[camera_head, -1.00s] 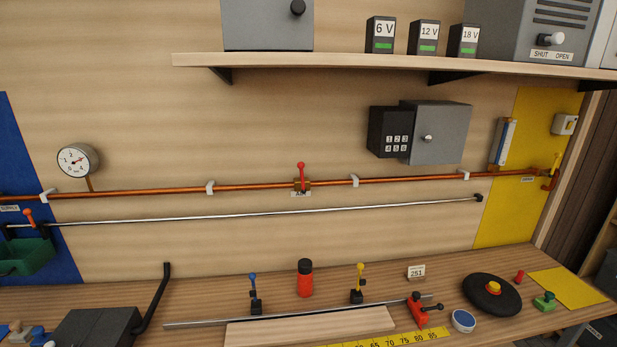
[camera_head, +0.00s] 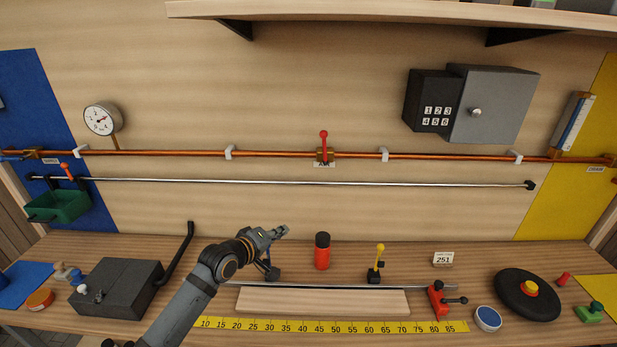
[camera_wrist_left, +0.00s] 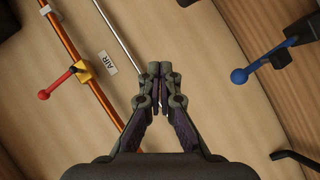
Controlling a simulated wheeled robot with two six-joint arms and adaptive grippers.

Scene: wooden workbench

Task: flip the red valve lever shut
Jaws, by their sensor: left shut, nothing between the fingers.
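The red valve lever (camera_head: 324,143) stands upright on its brass valve on the copper pipe, above the AIR label (camera_head: 324,165). In the left wrist view the red lever (camera_wrist_left: 56,84) is at the left, sticking out from the brass valve body (camera_wrist_left: 84,73) across the pipe. My left gripper (camera_head: 281,231) is above the bench, below and left of the lever and apart from it. In the left wrist view its fingers (camera_wrist_left: 160,106) are shut together with nothing between them. My right gripper is not in view.
A steel rod (camera_head: 300,182) runs along the wall below the copper pipe (camera_head: 270,154). A blue-knobbed lever (camera_wrist_left: 240,76) stands by my left gripper. A red bottle (camera_head: 322,252) and a yellow-knobbed lever (camera_head: 378,262) stand to its right. The wall between gripper and valve is otherwise clear.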

